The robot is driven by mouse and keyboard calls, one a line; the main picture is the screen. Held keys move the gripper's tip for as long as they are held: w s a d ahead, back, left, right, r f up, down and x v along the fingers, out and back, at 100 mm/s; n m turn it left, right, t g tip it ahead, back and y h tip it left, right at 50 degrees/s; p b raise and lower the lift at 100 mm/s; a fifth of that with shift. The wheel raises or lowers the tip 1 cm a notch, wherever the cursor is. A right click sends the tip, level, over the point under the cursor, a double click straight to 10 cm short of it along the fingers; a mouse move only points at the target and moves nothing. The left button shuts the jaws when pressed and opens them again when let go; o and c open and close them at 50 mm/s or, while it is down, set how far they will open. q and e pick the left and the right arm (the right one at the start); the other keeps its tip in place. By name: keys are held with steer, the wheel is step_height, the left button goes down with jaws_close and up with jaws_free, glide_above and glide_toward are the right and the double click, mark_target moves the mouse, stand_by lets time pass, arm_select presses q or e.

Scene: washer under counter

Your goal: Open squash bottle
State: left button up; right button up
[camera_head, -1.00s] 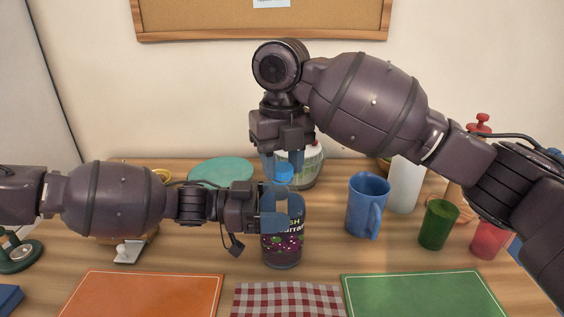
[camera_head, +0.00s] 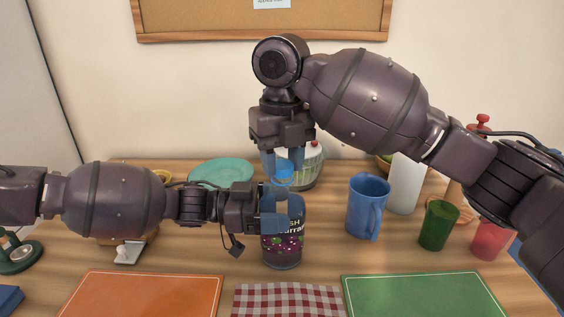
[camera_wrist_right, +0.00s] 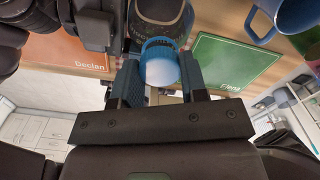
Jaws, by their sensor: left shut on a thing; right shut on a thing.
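The squash bottle (camera_head: 284,248) stands upright on the wooden table, a dark bottle with a purple fruit label. My left gripper (camera_head: 283,203) is shut around its upper body from the left. The blue cap (camera_head: 283,171) is above, between the fingers of my right gripper (camera_head: 284,162), which points down from above and is shut on it. The cap also shows in the right wrist view (camera_wrist_right: 160,63), with the dark bottle beyond it. My left fingers hide the bottle's shoulder, and I cannot tell whether the cap is apart from the neck.
A blue mug (camera_head: 367,206), a green cup (camera_head: 438,226) and a red cup (camera_head: 489,240) stand to the right. A teal plate (camera_head: 220,172) lies behind left. An orange mat (camera_head: 140,297), a checked cloth (camera_head: 288,300) and a green mat (camera_head: 424,296) lie in front.

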mark_target(282, 165)
steer(key=shift+r, duration=0.25)
steer(key=shift+r, duration=0.4)
steer(key=shift+r, duration=0.2)
steer(key=shift+r, duration=1.95)
arm_select(q)
steer(key=o, duration=1.6)
